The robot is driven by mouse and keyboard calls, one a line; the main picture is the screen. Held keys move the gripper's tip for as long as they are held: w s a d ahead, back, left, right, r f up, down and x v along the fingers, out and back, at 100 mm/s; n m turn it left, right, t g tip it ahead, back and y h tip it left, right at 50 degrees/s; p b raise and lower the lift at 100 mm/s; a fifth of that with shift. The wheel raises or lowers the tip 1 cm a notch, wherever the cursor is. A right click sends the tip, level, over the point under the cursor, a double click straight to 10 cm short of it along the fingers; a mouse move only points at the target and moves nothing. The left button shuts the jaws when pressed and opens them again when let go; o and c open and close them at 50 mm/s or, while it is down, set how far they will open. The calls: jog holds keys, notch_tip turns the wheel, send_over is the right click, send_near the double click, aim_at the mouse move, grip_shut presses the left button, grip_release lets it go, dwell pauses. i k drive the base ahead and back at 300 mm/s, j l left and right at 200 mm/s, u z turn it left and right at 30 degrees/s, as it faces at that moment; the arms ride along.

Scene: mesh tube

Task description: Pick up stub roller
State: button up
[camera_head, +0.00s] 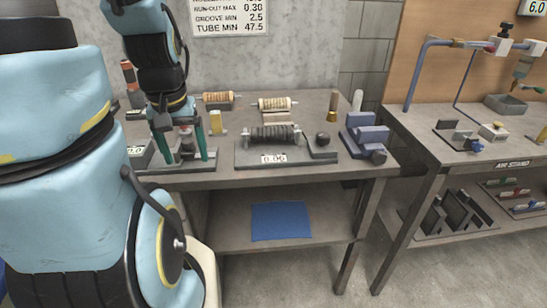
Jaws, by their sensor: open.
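My gripper (184,160) points down at the left of the workbench, its two teal fingers apart. A small upright grey-and-brown piece (186,142) shows between the fingers; I cannot tell whether they touch it. It may be the stub roller, but its shape is partly hidden by the gripper. Other rollers lie on the bench: an orange-brown one (217,97) at the back, a tan one (275,103) to its right, and a dark ribbed one (273,132) on a grey fixture marked 0.06.
A blue mat (281,221) lies on the lower shelf. A second bench (440,155) stands at right.

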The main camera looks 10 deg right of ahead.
aim_at(283, 132)
jog(key=u, duration=0.35)
jog(key=l+u, duration=0.4)
jog(key=k+l+u, duration=0.1)
jog(key=u, duration=0.25)
jog(key=k+l+u, duration=0.1)
jog(key=l+u, duration=0.3)
jog(key=k+l+u, duration=0.15)
jog(key=k+l, duration=0.25)
jog(key=l, duration=0.15)
jog(key=k+l+u, duration=0.15)
jog(key=k+l, duration=0.25)
jog(key=l, duration=0.1)
